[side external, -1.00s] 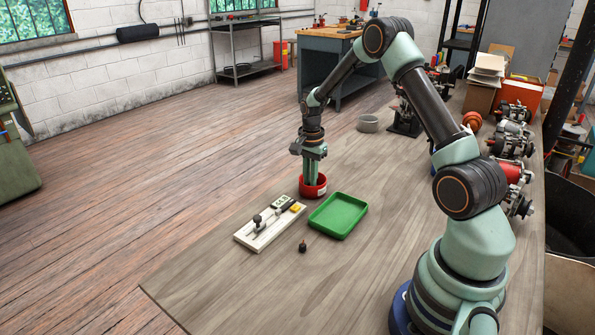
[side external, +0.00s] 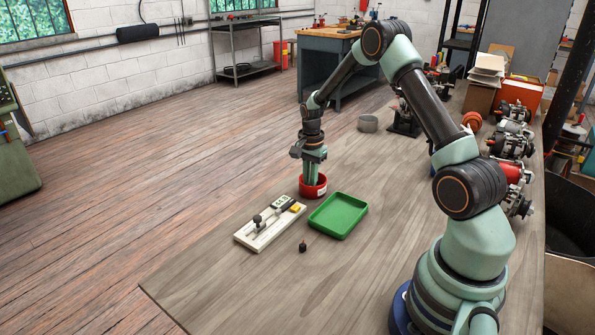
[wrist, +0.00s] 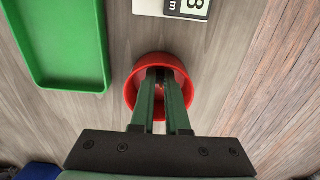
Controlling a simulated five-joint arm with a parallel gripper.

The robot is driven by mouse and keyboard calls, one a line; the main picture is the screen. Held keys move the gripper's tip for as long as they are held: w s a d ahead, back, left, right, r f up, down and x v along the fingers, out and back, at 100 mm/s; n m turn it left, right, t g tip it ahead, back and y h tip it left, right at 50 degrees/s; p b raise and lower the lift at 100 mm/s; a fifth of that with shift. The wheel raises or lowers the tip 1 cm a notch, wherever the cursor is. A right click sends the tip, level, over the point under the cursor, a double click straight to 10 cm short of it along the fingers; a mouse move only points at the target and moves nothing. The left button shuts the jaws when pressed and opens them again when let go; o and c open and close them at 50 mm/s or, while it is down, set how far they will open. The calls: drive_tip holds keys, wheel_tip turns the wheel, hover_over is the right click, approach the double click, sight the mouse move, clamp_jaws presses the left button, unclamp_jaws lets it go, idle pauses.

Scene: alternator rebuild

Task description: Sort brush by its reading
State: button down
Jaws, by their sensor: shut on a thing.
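My gripper (side external: 313,184) points down into the red round bin (side external: 322,190), with its fingertips inside the rim. In the wrist view my gripper (wrist: 160,76) is shut on a small dark brush, mostly hidden between the fingers. The red bin (wrist: 132,92) surrounds the fingertips there. A green tray (side external: 338,233) lies right of the bin and looks empty. A white gauge board (side external: 250,241) with a small display (side external: 282,202) and a yellow button (side external: 296,208) lies in front of the bin. Another small dark brush-like piece (side external: 302,246) stands on the bench.
The wooden bench (side external: 225,285) is clear in front of the board and tray. Several alternators (side external: 510,140) line the right edge. The green tray (wrist: 102,80) is close to the red bin.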

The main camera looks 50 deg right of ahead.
drive_tip(key=shift+f, duration=0.25)
idle(0.3)
drive_tip(key=c, duration=0.8)
unclamp_jaws()
drive_tip(key=shift+c, duration=0.2)
drive_tip(key=c, duration=0.4)
drive_tip(key=shift+r, duration=4.05)
